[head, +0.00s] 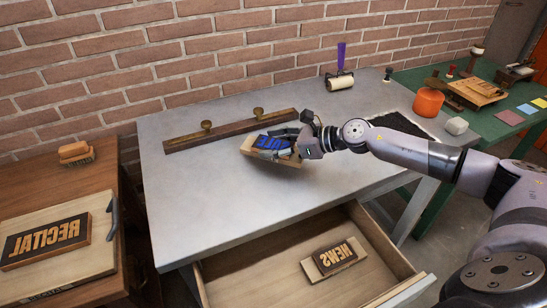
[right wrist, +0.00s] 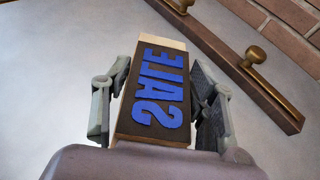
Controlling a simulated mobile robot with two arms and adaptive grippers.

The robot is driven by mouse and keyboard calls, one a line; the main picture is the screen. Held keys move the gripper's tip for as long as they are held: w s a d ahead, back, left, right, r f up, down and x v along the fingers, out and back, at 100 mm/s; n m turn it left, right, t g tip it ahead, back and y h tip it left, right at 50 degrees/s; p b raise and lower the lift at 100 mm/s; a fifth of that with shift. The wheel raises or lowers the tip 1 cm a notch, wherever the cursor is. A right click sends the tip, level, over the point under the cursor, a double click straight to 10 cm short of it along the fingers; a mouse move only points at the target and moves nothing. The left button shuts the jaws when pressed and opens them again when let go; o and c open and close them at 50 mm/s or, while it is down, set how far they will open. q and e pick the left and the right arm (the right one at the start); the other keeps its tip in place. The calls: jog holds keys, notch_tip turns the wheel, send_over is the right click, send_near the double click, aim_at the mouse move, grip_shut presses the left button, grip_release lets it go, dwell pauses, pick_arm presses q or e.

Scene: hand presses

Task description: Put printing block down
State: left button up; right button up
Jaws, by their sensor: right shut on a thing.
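The printing block (head: 266,151) is a wooden block with a dark face and raised blue mirrored letters reading SALE. It also shows in the right wrist view (right wrist: 143,101), between the two fingers. My right gripper (head: 285,143) is shut on its sides. The block is over the middle of the grey metal table (head: 200,190), just in front of the long wooden bar. It looks tilted in the head view, and I cannot tell whether its underside touches the table. My left gripper is not in view.
The wooden bar (head: 228,131) with two brass knobs lies behind the block. A roller (head: 340,82) and black ink patch (head: 405,124) are at the back right. An open drawer (head: 290,262) holds a NEWS block (head: 334,257). The table's left and front are clear.

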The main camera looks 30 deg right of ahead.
aim_at(274, 165)
notch_tip(274, 165, down, 4)
jog(key=shift+f, duration=0.1)
jog(key=shift+f+b, duration=0.1)
jog(key=shift+b, duration=0.3)
jog(key=o, duration=1.3)
